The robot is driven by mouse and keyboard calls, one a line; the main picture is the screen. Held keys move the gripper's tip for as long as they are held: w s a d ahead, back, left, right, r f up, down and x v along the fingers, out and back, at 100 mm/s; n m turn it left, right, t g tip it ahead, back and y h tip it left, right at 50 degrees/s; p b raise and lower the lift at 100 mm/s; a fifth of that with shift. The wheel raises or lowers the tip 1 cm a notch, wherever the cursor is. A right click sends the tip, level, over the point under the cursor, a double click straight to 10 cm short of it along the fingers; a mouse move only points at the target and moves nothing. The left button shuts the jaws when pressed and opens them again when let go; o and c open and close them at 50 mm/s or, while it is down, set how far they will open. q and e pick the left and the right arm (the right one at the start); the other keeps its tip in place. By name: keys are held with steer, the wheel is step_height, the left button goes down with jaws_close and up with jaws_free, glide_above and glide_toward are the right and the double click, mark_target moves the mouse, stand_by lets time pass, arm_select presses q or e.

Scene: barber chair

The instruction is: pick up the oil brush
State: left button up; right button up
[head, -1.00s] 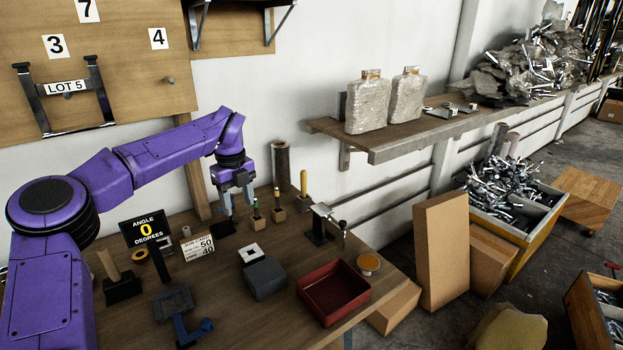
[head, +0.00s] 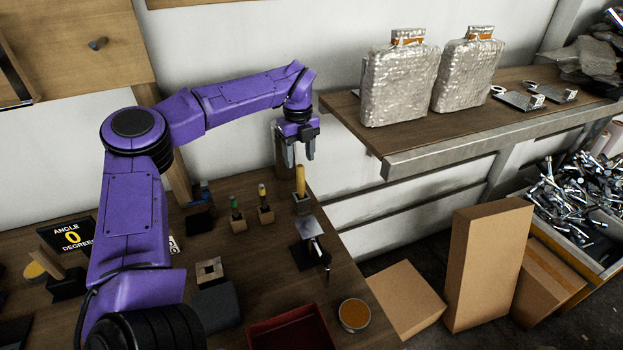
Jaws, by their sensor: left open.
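A tool with an upright yellow handle (head: 300,182), which I take to be the oil brush, stands in a small grey holder (head: 302,204) near the back right of the workbench. Its lower end is hidden in the holder. My left gripper (head: 299,158) points down right at the handle's top, its two fingers apart with nothing held between them. I cannot tell whether a finger touches the handle. My right gripper is out of view.
Two small tools, one green-tipped (head: 235,206) and one yellow-tipped (head: 263,194), stand in wooden blocks left of the holder. A metal stand (head: 309,228) is just in front.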

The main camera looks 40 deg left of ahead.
mark_target(301, 177)
arm_select(q)
step_height(301, 177, down, 8)
steer(key=shift+w+d+r+p, duration=0.1)
steer(key=shift+d+r+p, duration=0.1)
steer(key=shift+p, duration=0.8)
steer(key=shift+a, duration=0.1)
steer(key=shift+s, duration=0.25)
steer(key=shift+c, duration=0.3)
jaws_close()
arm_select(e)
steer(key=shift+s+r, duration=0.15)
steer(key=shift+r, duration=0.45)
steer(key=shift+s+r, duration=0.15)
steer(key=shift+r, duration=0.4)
